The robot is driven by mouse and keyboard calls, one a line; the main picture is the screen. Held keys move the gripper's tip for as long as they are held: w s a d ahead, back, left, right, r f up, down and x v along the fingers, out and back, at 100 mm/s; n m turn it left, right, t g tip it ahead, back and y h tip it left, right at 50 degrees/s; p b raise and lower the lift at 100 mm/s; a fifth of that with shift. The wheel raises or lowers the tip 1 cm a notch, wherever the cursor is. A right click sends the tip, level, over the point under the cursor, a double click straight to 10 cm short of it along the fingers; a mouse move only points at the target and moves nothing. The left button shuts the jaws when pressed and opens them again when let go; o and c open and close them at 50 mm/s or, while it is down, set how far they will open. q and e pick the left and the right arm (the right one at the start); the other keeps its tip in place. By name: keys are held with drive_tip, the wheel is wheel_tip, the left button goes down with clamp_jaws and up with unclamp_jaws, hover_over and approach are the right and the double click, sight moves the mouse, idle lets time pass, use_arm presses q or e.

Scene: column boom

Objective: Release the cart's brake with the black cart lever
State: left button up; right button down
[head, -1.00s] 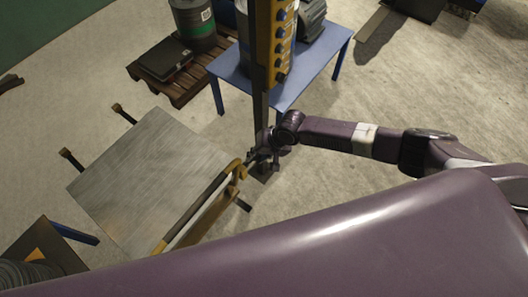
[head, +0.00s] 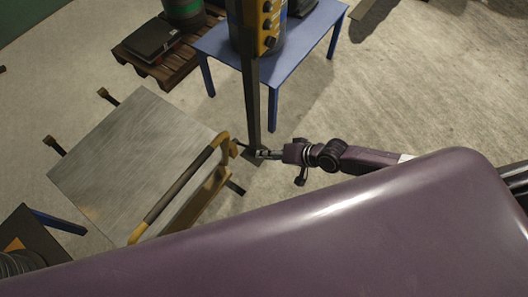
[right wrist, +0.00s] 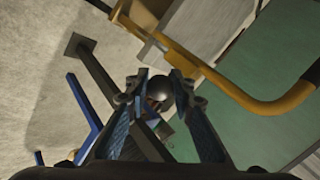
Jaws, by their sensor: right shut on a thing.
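The cart (head: 120,165) has a flat grey metal top and a yellow push handle (head: 221,143) with a dark grip. The handle also shows in the right wrist view (right wrist: 262,105). The black cart lever shows as a round dark knob (right wrist: 159,88) between my right fingers in the right wrist view; its lower part is hidden or dark. My right gripper (head: 262,154) is just right of the handle's far corner and is shut on the lever. Its fingers (right wrist: 155,84) flank the knob. My left gripper is not in view.
A dark post (head: 250,95) with a yellow button box (head: 268,25) stands just behind my right gripper. A blue table (head: 290,62) is behind it. A pallet (head: 165,68) with a drum (head: 184,10) is at the back left. Open floor lies to the right.

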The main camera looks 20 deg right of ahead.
drive_tip(key=shift+s+d+f, duration=0.15)
drive_tip(key=shift+s+f, duration=0.05)
drive_tip(key=shift+f, duration=0.3)
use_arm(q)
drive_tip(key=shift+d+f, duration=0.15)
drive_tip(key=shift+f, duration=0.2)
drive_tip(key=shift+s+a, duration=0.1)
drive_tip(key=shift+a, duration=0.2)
use_arm(e)
drive_tip(key=shift+s+f, duration=0.1)
drive_tip(key=c, duration=1.7)
unclamp_jaws()
drive_tip(key=shift+o, duration=0.2)
drive_tip(key=v, duration=1.2)
